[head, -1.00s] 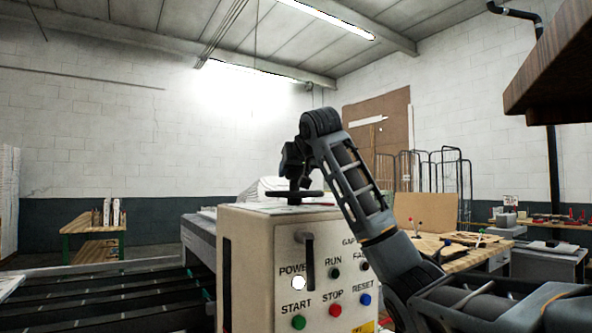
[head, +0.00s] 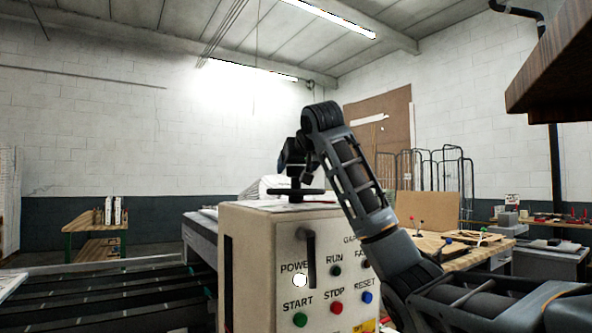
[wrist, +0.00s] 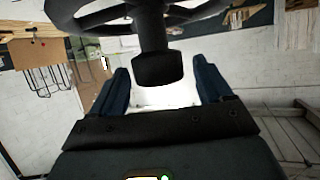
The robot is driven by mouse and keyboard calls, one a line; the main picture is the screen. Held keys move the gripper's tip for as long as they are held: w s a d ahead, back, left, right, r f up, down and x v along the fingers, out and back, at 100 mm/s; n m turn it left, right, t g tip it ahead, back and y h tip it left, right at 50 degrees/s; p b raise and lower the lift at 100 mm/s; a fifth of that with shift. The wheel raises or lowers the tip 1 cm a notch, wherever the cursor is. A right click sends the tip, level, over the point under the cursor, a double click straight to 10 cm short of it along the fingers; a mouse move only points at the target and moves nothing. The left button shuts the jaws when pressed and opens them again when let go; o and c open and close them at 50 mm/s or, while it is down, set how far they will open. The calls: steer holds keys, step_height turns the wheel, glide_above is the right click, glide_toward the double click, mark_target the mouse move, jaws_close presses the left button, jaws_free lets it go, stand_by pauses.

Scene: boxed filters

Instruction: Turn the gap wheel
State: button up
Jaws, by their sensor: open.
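The gap wheel (head: 312,192) is a dark, flat handwheel on top of the cream control box (head: 262,228). My gripper (head: 297,181) points down just above it in the head view, where its fingers are dark and small. In the wrist view the wheel's rim (wrist: 75,15) crosses the top. A dark cylindrical knob or hub (wrist: 157,66) reaches from it toward my gripper (wrist: 165,82). My gripper is open, with one blue finger on each side of this dark cylinder. Gaps show on both sides, and I cannot tell whether anything touches.
The box front has a lever (head: 311,258), a white lit lamp (head: 299,281) and several coloured buttons. A dark conveyor (head: 120,293) lies at the left. A wooden bench (head: 462,258) stands behind my arm. A dark wooden overhang (head: 550,75) is at the upper right.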

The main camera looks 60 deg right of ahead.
steer(key=b+v, duration=0.1)
steer(key=v, duration=0.5)
steer(key=shift+s+a+r, duration=0.15)
steer(key=shift+s+a, duration=0.1)
stand_by(0.3)
